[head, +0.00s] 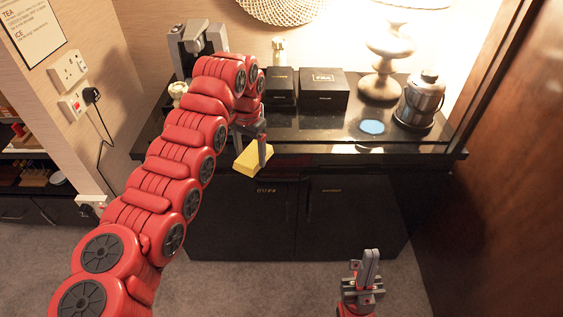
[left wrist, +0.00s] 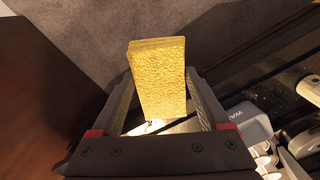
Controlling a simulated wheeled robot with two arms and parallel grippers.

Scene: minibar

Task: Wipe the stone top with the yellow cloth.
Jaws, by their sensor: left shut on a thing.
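The yellow cloth (head: 252,161) is a thick folded block. My left gripper (head: 262,148) is shut on it and holds it in front of the counter's front edge; the cloth also stands between the fingers in the left wrist view (left wrist: 160,80). The stone top (head: 312,128) is a glossy black counter surface; its left part is hidden behind my left arm. A flat pale blue round patch (head: 373,127) lies on it, right of centre. My right gripper (head: 368,268) is low, in front of the cabinet, its fingers close together and empty.
Two black boxes (head: 323,92) stand at the back of the top. A cream pedestal vase (head: 387,62) and a metal kettle (head: 419,102) stand at the right. A dark wood panel (head: 510,170) bounds the right side. The front middle of the top is clear.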

